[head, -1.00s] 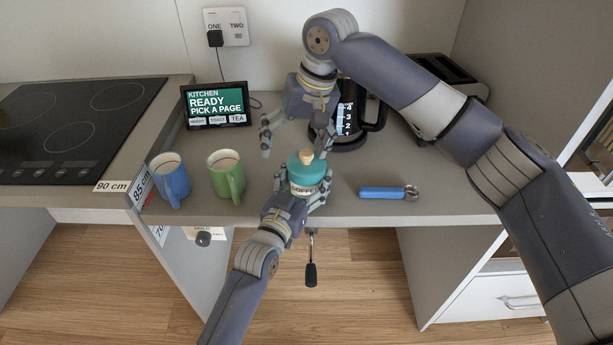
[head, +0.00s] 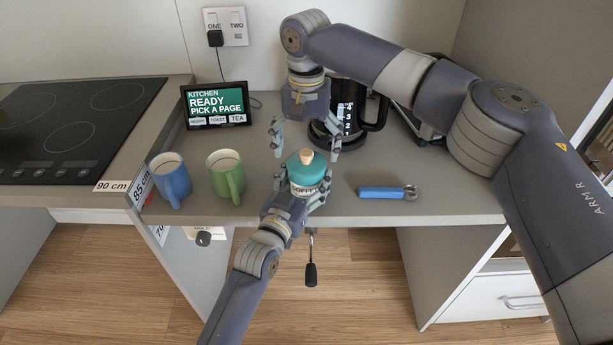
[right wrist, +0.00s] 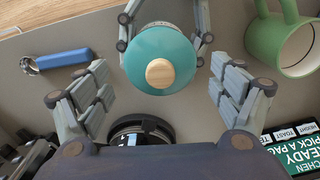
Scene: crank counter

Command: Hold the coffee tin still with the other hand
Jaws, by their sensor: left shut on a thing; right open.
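The coffee tin (head: 308,174) is a teal jar with a wooden knob on its lid and a label reading COFFEE. It stands upright near the counter's front edge. My left gripper (head: 308,190) is shut on it from the front, one finger on each side. My right gripper (head: 305,146) is open and empty, pointing down just behind and above the tin. In the right wrist view the teal lid (right wrist: 160,58) lies between and beyond the open fingers of my right gripper (right wrist: 155,95), not touched by them.
A blue mug (head: 171,181) and a green mug (head: 228,178) stand left of the tin. A blue-handled tool (head: 385,192) lies to the right. A kettle (head: 350,115), a toaster and a tablet (head: 215,104) stand behind. A crank (head: 311,270) hangs below the counter edge.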

